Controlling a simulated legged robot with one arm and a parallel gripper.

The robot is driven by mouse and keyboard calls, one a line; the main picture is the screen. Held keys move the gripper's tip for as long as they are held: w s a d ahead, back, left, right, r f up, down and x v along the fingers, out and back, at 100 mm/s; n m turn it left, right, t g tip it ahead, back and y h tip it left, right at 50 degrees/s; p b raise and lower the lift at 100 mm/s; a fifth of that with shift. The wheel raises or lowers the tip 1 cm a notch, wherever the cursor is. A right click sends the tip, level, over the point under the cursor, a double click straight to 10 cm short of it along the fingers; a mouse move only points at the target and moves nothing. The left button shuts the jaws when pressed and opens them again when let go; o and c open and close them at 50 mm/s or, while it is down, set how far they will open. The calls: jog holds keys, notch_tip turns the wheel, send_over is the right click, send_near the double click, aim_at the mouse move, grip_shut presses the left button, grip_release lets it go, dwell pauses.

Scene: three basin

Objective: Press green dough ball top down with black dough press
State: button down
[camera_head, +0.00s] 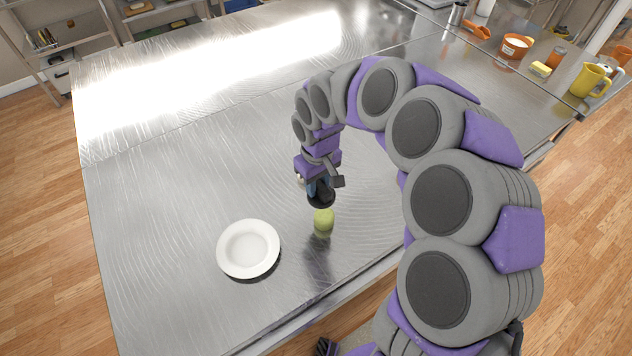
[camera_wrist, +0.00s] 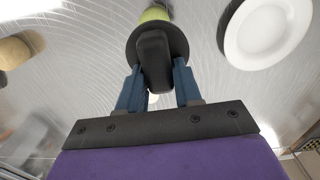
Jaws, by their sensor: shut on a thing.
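The green dough ball (camera_head: 323,220) sits on the metal table, to the right of the white plate. The black dough press (camera_head: 321,196) is held in my gripper (camera_head: 319,186), with its round disc close above and behind the ball in the head view. I cannot tell whether the disc touches the ball. In the wrist view, my gripper's blue fingers (camera_wrist: 159,88) are shut on the press's black handle (camera_wrist: 155,62). The disc hides part of the dough ball (camera_wrist: 154,14) at the top edge.
A white plate (camera_head: 227,262) lies left of the ball; it also shows in the wrist view (camera_wrist: 232,38). An orange pot (camera_head: 515,47) and yellow pitcher (camera_head: 589,80) stand far right.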

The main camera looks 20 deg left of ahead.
aim_at(319, 196)
jog(key=shift+d+r+p, duration=0.25)
jog(key=shift+d+p, duration=0.05)
jog(key=shift+d, duration=0.5)
jog(key=shift+d+f, duration=0.15)
jog(key=shift+f, duration=0.1)
jog(key=f, duration=0.1)
jog(key=a+f, duration=0.1)
jog(key=f, duration=0.2)
jog(key=shift+a+f+b, duration=0.3)
jog(key=shift+f+b, duration=0.05)
jog(key=shift+f, duration=0.25)
jog(key=shift+d+f, duration=0.1)
jog(key=shift+d, duration=0.5)
jog(key=shift+a, duration=0.75)
jog(key=shift+d, duration=0.15)
